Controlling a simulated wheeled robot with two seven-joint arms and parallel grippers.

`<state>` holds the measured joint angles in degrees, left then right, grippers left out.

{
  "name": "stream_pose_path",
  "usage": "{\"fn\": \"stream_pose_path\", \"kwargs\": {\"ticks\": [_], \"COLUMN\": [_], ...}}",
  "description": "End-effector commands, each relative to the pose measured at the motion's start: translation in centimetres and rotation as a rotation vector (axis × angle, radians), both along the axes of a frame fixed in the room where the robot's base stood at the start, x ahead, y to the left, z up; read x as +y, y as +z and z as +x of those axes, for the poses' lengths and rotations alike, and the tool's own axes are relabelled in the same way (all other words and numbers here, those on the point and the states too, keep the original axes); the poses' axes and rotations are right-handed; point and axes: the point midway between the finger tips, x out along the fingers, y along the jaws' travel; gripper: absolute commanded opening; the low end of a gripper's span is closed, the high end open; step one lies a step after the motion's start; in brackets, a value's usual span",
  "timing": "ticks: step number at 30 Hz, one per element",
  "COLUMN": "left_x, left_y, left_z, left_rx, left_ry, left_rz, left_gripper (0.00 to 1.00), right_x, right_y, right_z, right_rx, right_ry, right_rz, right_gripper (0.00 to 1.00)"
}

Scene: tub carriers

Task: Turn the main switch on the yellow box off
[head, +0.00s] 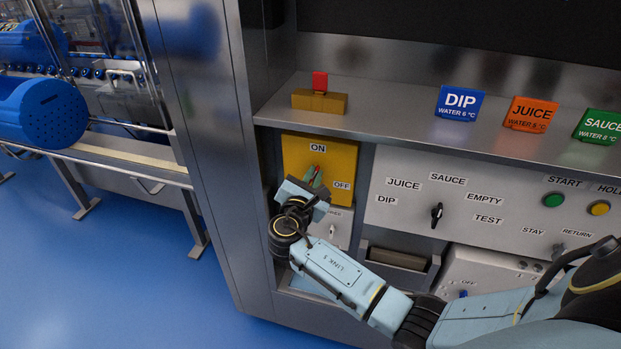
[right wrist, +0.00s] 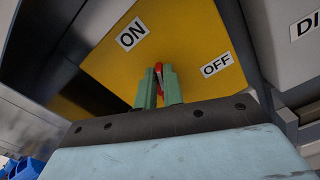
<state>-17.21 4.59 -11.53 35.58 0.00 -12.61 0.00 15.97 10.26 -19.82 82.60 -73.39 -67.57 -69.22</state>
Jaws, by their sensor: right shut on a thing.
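The yellow box (head: 300,152) is set in the metal cabinet below the shelf. It bears an ON label at the top and an OFF label at the right; it fills the upper middle of the right wrist view (right wrist: 190,50). The red main switch (right wrist: 160,72) is partly hidden between the green fingers of my right gripper (right wrist: 159,85). The right gripper (head: 313,175) is shut on this switch, which points up, closer to ON than to OFF. My left gripper is not in view.
A shelf (head: 385,112) juts out above the box, carrying a red-topped brass block (head: 320,95) and DIP, JUICE and SAUCE signs. A grey panel (head: 400,215) with a black knob (head: 437,215) lies right. A metal post (head: 200,130) stands left.

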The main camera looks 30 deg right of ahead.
Motion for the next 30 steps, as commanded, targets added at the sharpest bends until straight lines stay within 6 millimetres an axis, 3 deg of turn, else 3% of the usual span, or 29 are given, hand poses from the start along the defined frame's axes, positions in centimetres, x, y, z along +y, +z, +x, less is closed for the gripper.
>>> {"fn": "stream_pose_path", "kwargs": {"ticks": [30], "left_x": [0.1], "left_y": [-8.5], "left_z": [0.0], "left_rx": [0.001], "left_ry": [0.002], "left_rz": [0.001], "left_gripper": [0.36], "right_x": [-1.0], "right_y": [-2.6], "right_z": [-1.3], "right_rx": [-0.708], "right_ry": [-0.002], "right_rz": [0.606], "right_gripper": [0.00]}}
